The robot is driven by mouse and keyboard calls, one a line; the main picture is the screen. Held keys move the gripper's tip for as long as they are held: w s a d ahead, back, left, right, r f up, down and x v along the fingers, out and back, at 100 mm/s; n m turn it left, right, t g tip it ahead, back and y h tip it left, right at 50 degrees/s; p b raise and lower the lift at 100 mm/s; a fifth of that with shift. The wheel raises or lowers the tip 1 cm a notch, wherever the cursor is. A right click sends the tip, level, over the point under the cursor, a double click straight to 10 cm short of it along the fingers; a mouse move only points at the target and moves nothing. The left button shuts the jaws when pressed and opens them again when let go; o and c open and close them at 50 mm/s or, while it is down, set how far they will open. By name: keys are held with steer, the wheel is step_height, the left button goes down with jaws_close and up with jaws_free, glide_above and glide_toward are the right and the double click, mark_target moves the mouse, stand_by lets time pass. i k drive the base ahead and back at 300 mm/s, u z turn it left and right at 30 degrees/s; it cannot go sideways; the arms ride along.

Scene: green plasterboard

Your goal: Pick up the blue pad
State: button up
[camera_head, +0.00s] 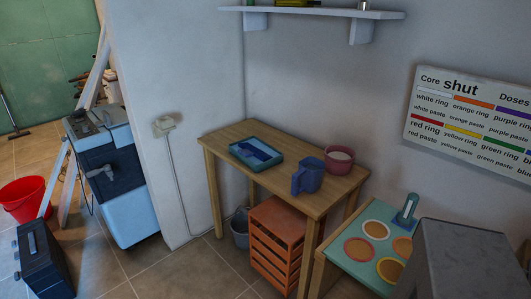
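A dark blue flat piece, which looks like the blue pad (259,149), lies in a shallow teal tray (239,157) on a wooden table (238,133). Its exact shape is too small to make out. A blue jug (308,177) stands to the right of the tray, and a pink-red pot (339,161) with pale contents stands beside the jug. My gripper does not show in this view.
A low green-topped stand (356,221) with several coloured discs and an upright teal-handled tool (405,210) is at right. A large grey block (462,262) fills the lower right. An orange crate (273,240) and grey bucket (240,230) sit below the table. Floor at lower left is partly clear.

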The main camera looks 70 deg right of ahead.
mark_target(247, 150)
steer(key=u, duration=0.65)
steer(key=k, duration=0.15)
steer(key=z, duration=2.9)
steer(key=k, duration=0.95)
steer(key=u, duration=0.15)
steer(key=i, duration=0.65)
steer(key=z, duration=0.05)
